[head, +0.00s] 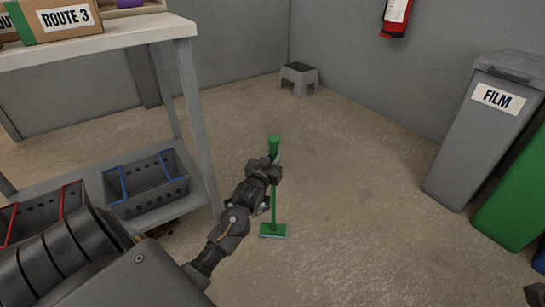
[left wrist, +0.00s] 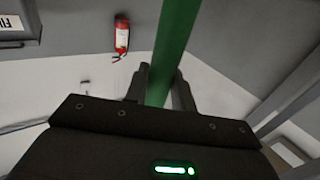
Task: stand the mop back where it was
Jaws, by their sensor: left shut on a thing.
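The green mop (head: 273,229) stands about upright in the middle of the head view, its flat head at or close to the floor; I cannot tell whether it touches. My left gripper (head: 274,163) is shut on the mop's handle, just below its top end. In the left wrist view the green handle (left wrist: 166,50) runs up between the two fingers of the left gripper (left wrist: 160,88). Part of the handle is hidden behind the gripper in the head view.
A shelf table (head: 120,36) with boxes on top and crates (head: 150,188) below stands at left. A grey FILM bin (head: 478,130) and a green bin (head: 515,205) stand at right. A grey step stool (head: 299,79) and a fire extinguisher (head: 395,18) are at the back. The middle floor is clear.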

